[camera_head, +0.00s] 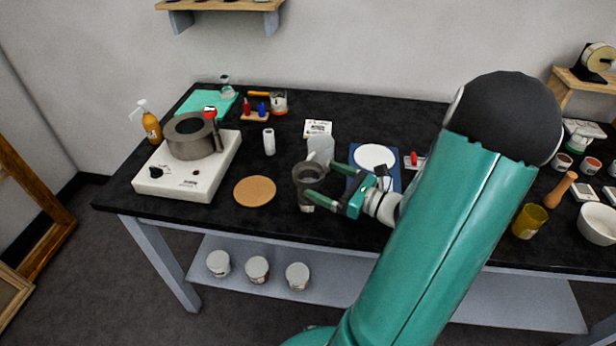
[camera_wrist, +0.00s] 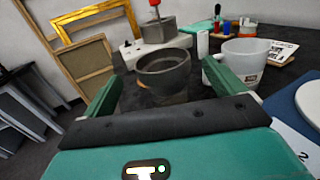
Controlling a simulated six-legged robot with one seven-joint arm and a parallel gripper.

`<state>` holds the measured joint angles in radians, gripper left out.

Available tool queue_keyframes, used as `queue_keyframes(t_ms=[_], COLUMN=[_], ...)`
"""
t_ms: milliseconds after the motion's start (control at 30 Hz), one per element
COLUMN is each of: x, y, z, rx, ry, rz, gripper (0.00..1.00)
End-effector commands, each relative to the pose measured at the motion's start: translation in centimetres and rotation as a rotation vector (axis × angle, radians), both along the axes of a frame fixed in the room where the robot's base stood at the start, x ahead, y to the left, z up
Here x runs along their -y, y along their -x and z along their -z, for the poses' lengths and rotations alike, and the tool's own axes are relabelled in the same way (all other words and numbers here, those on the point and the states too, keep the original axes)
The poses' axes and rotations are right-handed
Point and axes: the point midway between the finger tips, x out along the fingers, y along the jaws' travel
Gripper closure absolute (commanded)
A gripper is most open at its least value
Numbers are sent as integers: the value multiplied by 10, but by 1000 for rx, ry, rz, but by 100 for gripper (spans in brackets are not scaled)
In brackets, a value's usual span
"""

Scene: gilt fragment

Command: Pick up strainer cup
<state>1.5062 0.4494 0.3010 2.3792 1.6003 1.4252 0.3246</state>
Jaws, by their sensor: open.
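The strainer cup appears to be the dark grey, wide-rimmed cup (camera_head: 309,174) standing upright on the black table, left of my gripper. It also shows in the wrist view (camera_wrist: 163,78), ahead of my gripper and between the lines of its fingers. My gripper (camera_head: 322,182) is open and empty. One green finger is on the far side and the other on the near side, with the tips close to the cup. I cannot tell whether the tips touch it. The cup's lower part is partly hidden by the near finger.
A clear beaker (camera_wrist: 243,62) stands close behind the cup, beside one finger. A cork mat (camera_head: 255,191) lies left of it, and a white hotplate (camera_head: 176,184) with a grey pot (camera_head: 190,143) stands farther left.

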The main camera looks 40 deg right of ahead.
Motion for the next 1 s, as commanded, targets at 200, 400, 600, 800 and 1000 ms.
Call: queue_keyframes(t_ms=[200,400,600,800,1000], x=[-5,-12,-14,-13,-13], y=[-22,-52,-59,-59,-59], z=[-1,-1,-1,-1,-1], rx=[1,0,-1,-1,-1], ry=[1,0,1,1,1], rz=[-4,-3,-2,-2,-1], gripper=[6,6,6,23,54])
